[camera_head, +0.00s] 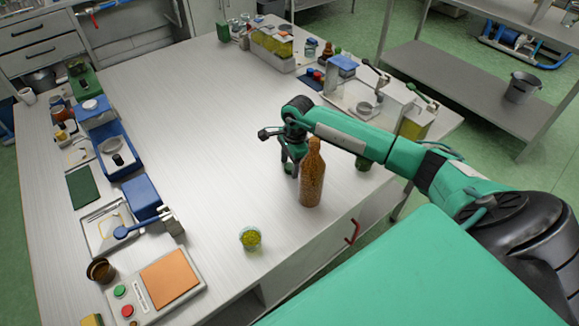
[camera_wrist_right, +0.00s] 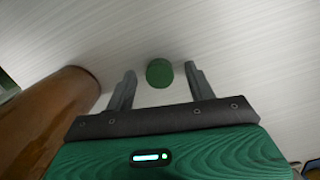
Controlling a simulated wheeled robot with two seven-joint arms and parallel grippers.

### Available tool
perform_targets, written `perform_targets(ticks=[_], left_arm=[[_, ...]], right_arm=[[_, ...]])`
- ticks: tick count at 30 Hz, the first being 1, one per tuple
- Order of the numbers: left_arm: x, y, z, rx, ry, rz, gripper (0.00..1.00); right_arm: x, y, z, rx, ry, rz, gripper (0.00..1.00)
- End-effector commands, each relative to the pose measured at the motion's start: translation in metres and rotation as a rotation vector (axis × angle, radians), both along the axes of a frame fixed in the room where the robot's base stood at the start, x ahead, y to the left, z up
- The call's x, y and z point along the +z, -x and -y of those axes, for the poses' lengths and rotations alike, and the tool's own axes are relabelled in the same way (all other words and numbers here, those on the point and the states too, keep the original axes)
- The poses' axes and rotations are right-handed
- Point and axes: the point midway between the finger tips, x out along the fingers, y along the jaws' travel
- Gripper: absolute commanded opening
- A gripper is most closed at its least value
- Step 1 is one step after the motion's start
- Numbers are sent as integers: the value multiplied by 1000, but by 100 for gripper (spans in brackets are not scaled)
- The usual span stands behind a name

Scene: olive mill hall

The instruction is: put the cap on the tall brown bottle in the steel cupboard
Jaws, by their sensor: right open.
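The tall brown bottle (camera_head: 312,180) stands upright on the worktop near its front edge. In the right wrist view its brown side (camera_wrist_right: 45,112) fills the left. My right gripper (camera_head: 290,167) is just left of and behind the bottle, pointing down, open. A round green cap (camera_wrist_right: 159,73) lies on the pale worktop between its two fingertips in the wrist view, with a gap on both sides. In the head view the cap is hidden by the gripper. I cannot tell which furniture is the steel cupboard. My left gripper is not in view.
A small round pot with yellow-green contents (camera_head: 250,238) stands in front of the bottle. A scale with an orange plate (camera_head: 170,278) and a blue tray (camera_head: 115,150) are at the left. A red handle (camera_head: 352,232) is on the front below the worktop. The worktop's middle (camera_head: 205,130) is clear.

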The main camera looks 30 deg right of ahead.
Motion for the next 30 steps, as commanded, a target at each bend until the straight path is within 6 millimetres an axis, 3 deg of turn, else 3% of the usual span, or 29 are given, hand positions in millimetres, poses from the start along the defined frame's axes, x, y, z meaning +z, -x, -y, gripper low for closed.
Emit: perform_targets(ticks=[4,11,23,30], left_arm=[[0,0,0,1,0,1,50],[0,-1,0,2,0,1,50],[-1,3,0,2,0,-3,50],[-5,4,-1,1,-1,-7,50]], right_arm=[[0,0,0,0,0,0,53],[1,0,0,0,0,0,8],[3,0,0,0,0,1,8],[29,-1,0,2,1,3,8]])
